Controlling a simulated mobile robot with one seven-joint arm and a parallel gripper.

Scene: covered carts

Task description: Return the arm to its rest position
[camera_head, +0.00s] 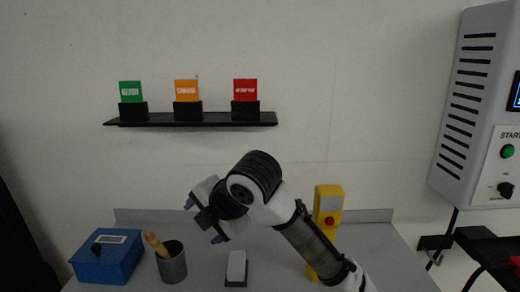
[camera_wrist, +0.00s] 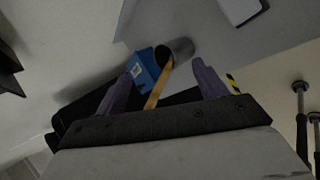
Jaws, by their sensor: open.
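My arm (camera_head: 308,238) reaches up from the lower right in the head view and bends over the grey table. My gripper (camera_head: 207,218) hangs in the air above the table, near the grey cup. In the wrist view my gripper (camera_wrist: 164,88) shows two purple fingers spread wide apart, with nothing held between them. The grey cup (camera_head: 172,266) with a wooden-handled tool (camera_head: 155,244) in it stands below; the cup (camera_wrist: 181,48) and the tool (camera_wrist: 157,86) show beyond the fingers in the wrist view.
A blue box (camera_head: 106,262) stands left of the cup. A white-topped block (camera_head: 236,266) lies right of it. A yellow box with a red button (camera_head: 328,204) stands behind my forearm. A black shelf (camera_head: 190,120) holds green, orange and red cards. A grey control cabinet (camera_head: 470,120) hangs right.

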